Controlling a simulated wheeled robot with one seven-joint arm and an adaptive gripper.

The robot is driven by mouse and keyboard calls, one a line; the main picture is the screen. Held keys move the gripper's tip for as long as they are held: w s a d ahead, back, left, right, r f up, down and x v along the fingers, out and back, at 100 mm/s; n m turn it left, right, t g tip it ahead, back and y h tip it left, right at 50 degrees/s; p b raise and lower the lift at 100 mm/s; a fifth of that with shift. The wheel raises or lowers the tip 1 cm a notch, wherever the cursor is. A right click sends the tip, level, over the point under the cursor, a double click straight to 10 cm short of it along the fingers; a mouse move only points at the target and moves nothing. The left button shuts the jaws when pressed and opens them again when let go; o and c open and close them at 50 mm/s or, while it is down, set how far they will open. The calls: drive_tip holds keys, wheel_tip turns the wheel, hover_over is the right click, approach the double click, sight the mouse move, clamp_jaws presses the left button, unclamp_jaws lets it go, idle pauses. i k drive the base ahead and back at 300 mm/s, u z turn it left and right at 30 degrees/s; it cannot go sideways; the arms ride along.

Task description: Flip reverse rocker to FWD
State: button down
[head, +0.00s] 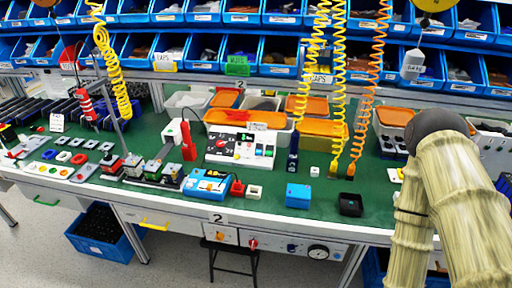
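A white control panel (236,153) with a dark knob and red parts stands on the green bench. A blue device (208,183) lies in front of it, near the front edge. Several small switch-like parts (79,159) sit in rows at the left. The reverse rocker and any FWD mark are too small to make out, so I cannot tell which of these carries it or how it is set. My arm fills the right side, in front of the bench. My gripper is not in view.
The green bench (265,205) has bare room near its front. A blue cube-like box (298,196) and a black tray (350,205) stand there. Coiled yellow (338,90) and orange (369,95) cables hang over the bench. Blue bins (170,51) line the back.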

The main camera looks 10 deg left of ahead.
sight(258, 151)
drive_tip(key=u, duration=1.7)
drive_tip(key=i, duration=0.75)
drive_tip(key=z, duration=1.65)
